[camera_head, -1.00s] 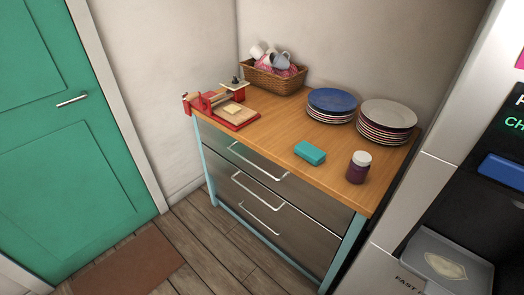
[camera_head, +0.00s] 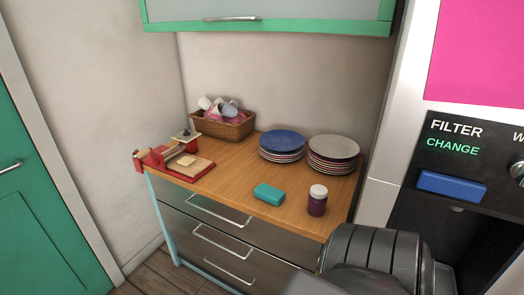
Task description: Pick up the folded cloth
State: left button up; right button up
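A small teal block-shaped item (camera_head: 268,194) lies flat near the front edge of the wooden counter top (camera_head: 232,188). It is the only thing there that looks like a folded cloth, but I cannot tell if it is cloth or a sponge. Nothing touches it. A dark, rounded part of my own arm shows at the bottom right, in front of the drawers and below the counter. Neither gripper's fingers can be made out.
A dark jar with a white lid (camera_head: 317,200) stands just right of the teal item. Behind are a blue-topped plate stack (camera_head: 283,143) and a pale-topped one (camera_head: 334,150). A wicker basket of cups (camera_head: 222,126) and a red slicer (camera_head: 170,163) stand left. A cabinet (camera_head: 268,20) hangs above.

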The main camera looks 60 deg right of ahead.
aim_at(273, 195)
jog(key=i, duration=2.25)
jog(key=z, duration=3.95)
